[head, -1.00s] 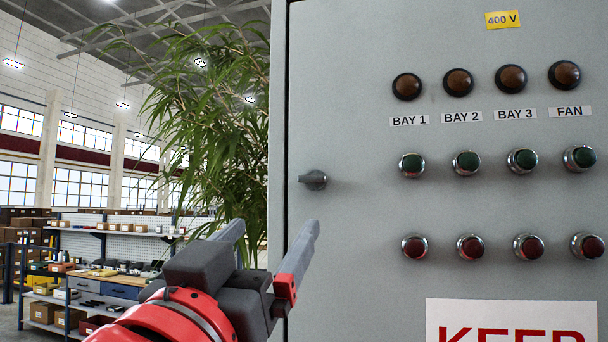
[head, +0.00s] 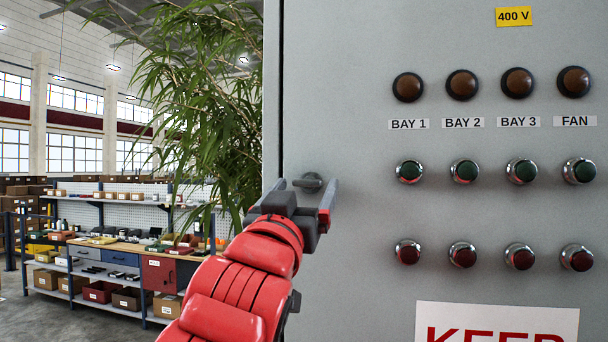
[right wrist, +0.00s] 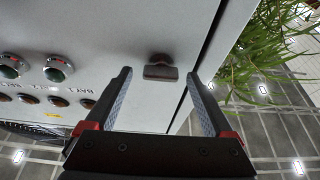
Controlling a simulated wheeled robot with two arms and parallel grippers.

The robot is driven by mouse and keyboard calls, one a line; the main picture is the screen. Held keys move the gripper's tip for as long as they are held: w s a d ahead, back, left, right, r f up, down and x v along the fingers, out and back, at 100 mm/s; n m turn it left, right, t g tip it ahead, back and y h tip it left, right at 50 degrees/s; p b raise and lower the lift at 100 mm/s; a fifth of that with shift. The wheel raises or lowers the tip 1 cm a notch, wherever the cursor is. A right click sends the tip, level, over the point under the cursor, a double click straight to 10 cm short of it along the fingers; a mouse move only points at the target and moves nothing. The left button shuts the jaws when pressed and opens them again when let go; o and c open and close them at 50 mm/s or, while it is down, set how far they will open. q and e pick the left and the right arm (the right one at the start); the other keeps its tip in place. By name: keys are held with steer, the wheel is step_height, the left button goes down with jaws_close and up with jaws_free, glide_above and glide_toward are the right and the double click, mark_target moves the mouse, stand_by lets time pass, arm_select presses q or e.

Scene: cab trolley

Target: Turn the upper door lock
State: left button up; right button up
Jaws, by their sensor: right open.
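The upper door lock (head: 310,181) is a small dark grey knob near the left edge of the grey cabinet door (head: 345,120). It also shows in the right wrist view (right wrist: 160,70), where its handle bar lies across the gap between the fingers. My right gripper (head: 306,184) is open, with one finger to each side of the lock in the head view. In the right wrist view the fingertips (right wrist: 160,72) are apart and neither visibly touches the lock. My left gripper is not in view.
Rows of brown lamps (head: 462,85), green buttons (head: 466,171) and red buttons (head: 462,254) fill the door to the right of the lock. A leafy plant (head: 205,110) stands left of the cabinet. A workbench (head: 130,255) and shelves are further back.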

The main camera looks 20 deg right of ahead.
steer(key=shift+w+d+r, duration=0.1)
steer(key=shift+w, duration=0.15)
